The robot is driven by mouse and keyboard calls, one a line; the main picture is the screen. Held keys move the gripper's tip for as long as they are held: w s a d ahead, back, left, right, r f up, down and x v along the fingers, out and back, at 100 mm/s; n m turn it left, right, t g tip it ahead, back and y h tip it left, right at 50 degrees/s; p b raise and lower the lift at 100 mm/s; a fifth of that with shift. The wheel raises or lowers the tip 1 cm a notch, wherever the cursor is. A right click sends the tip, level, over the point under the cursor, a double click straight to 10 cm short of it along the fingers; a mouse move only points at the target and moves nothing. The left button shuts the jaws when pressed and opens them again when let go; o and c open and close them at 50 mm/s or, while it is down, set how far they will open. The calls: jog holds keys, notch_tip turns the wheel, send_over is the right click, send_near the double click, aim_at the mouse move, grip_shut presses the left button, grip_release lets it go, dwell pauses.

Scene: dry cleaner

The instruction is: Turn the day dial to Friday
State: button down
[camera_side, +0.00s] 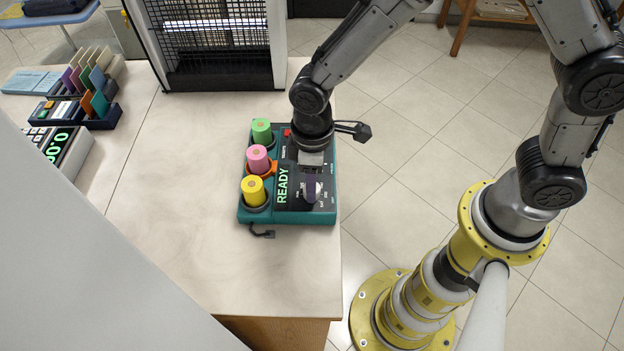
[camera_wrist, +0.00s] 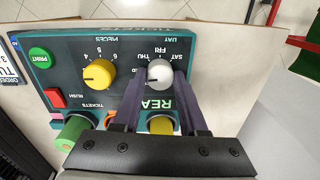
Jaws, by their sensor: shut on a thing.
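The teal ticket machine (camera_side: 287,216) stands on the counter near its right edge. In the wrist view its panel (camera_wrist: 120,55) shows upside down. The grey day dial (camera_wrist: 159,75) has labels such as THU, FRI and SAT along its far side. My gripper (camera_wrist: 159,78) reaches down over the panel with its two dark fingers on either side of the day dial, shut on it. I cannot make out clearly which day its pointer marks. In the side view my gripper (camera_side: 311,188) covers most of the dial.
A yellow pieces dial (camera_wrist: 98,74), a green print button (camera_wrist: 41,57) and a red rush button (camera_wrist: 54,97) sit beside the day dial. Green (camera_side: 262,131), pink (camera_side: 258,159) and yellow (camera_side: 253,190) rolls stand along the machine's left. The counter (camera_side: 180,200) left of it is clear.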

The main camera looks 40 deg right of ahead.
jog(key=m, duration=0.4)
jog(key=shift+m, duration=0.3)
jog(key=m, duration=0.5)
jog(key=shift+r, duration=0.1)
jog(key=m, duration=0.5)
jog(key=shift+a, duration=0.1)
jog(key=shift+m+t, duration=0.3)
jog(key=shift+m, duration=2)
jog(key=shift+c, duration=2.2)
grip_release()
